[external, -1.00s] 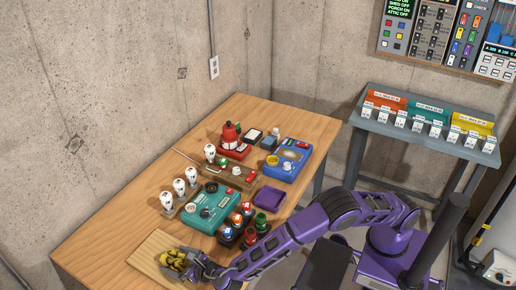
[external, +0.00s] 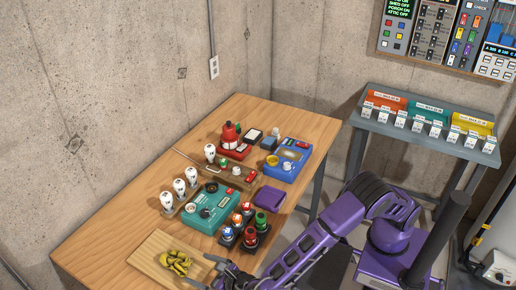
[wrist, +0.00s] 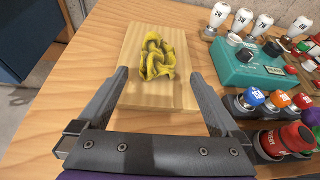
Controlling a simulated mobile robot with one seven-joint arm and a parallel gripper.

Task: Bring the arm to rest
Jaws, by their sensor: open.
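My gripper (wrist: 160,103) is open and empty in the wrist view, its two grey fingers spread wide.
A blue box (external: 288,161) and red device (external: 232,137) are farther back. The table's left part is bare.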

